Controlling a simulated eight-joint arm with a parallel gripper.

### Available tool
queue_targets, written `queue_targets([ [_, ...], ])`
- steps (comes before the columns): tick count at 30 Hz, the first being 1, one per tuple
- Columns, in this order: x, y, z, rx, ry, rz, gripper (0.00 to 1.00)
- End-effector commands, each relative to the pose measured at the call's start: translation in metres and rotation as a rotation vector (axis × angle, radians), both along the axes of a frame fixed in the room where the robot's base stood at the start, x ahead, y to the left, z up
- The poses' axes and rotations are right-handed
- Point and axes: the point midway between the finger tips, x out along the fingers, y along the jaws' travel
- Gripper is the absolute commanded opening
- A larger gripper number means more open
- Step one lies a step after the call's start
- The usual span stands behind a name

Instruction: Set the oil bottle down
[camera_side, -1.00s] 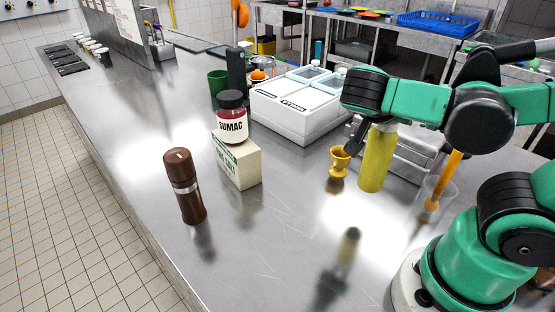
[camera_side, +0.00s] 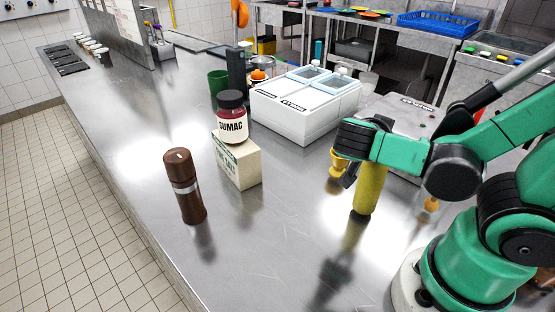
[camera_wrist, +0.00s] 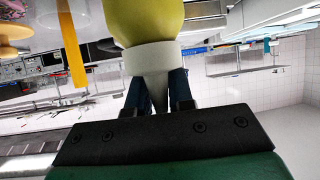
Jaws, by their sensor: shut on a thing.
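The oil bottle (camera_side: 369,190) is a yellow-green cylinder, upright, at the right of the steel counter in the side view. Its base is at or very near the counter; I cannot tell if it touches. My gripper (camera_side: 354,174) is shut on its upper part, and my arm hides the bottle's top. In the wrist view the bottle (camera_wrist: 148,20) fills the top middle, its white collar and tip between the two dark fingers (camera_wrist: 160,92).
A yellow egg cup (camera_side: 338,165) stands close left of the bottle, partly covered by my gripper. A white machine (camera_side: 305,108) is behind. A sumac jar (camera_side: 232,118) on a carton (camera_side: 238,163) and a brown pepper mill (camera_side: 184,187) stand left. The front counter (camera_side: 275,245) is clear.

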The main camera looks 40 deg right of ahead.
Motion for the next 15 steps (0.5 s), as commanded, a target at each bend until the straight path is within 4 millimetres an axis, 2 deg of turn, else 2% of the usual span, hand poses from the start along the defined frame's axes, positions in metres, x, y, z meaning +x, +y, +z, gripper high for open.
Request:
queue_targets([
  [15,0.0008,0.0002,-0.0089,0.000,0.000,0.000,0.00],
])
